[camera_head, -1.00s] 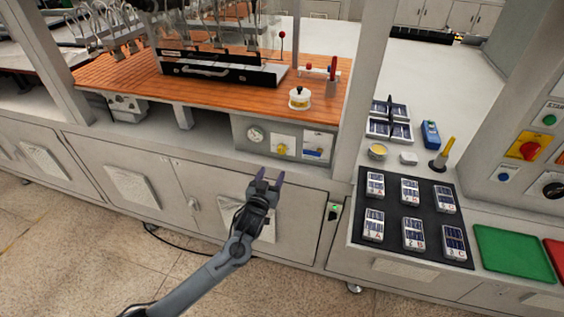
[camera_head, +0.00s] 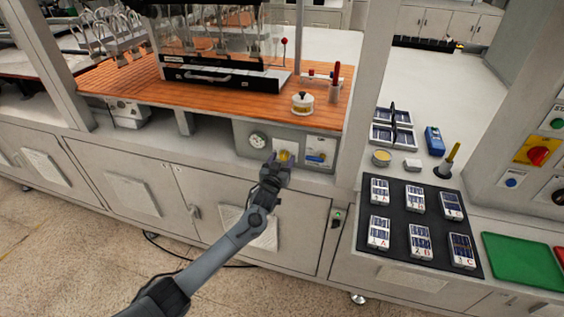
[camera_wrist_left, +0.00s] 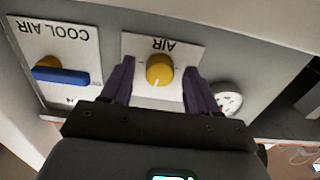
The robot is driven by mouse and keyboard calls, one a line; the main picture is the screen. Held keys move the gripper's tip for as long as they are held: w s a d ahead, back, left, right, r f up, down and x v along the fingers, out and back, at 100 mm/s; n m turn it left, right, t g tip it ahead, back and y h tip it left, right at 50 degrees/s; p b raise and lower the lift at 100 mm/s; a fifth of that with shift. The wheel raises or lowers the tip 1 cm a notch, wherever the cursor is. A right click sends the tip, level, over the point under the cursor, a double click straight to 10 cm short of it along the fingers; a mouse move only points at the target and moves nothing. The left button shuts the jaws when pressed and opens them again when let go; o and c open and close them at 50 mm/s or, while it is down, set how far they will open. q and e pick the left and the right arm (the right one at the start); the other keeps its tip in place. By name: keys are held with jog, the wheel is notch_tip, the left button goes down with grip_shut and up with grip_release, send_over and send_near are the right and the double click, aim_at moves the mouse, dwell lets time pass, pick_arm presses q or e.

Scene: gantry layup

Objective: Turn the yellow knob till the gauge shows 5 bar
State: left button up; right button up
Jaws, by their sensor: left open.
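The yellow knob (camera_wrist_left: 159,70) sits on a white plate marked AIR (camera_wrist_left: 135,43) in the left wrist view. It also shows in the head view (camera_head: 284,156), partly behind my gripper. My left gripper (camera_head: 279,162) is at the knob. In the left wrist view its two purple fingers (camera_wrist_left: 156,88) are apart, one on each side of the knob, with gaps between. The round white gauge (camera_head: 257,141) is on the panel left of the knob; it also shows in the left wrist view (camera_wrist_left: 228,100), partly behind a finger. Its reading is too small to tell. My right gripper is not seen.
A blue lever (camera_wrist_left: 62,76) on the COOL AIR plate (camera_wrist_left: 55,45) is beside the knob plate. The wooden worktop (camera_head: 230,101) overhangs the panel, with a white lidded pot (camera_head: 302,103) on it. Cabinet doors (camera_head: 285,225) lie below.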

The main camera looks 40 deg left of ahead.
pick_arm(q)
jog(key=c, duration=1)
jog(key=shift+c, duration=0.2)
jog(key=m+p, duration=0.1)
jog(key=m, duration=0.1)
jog(key=shift+r+m+p, duration=0.15)
jog(key=shift+m+p, duration=0.2)
jog(key=shift+m, duration=0.05)
jog(key=m+p, duration=0.1)
jog(key=m, duration=0.2)
jog(key=shift+m+p, duration=0.3)
jog(key=m+p, duration=0.1)
jog(key=m, duration=0.4)
jog(key=shift+a+p, duration=0.1)
jog(key=shift+p, duration=0.25)
jog(key=shift+m, duration=0.9)
jog(key=shift+p, duration=0.3)
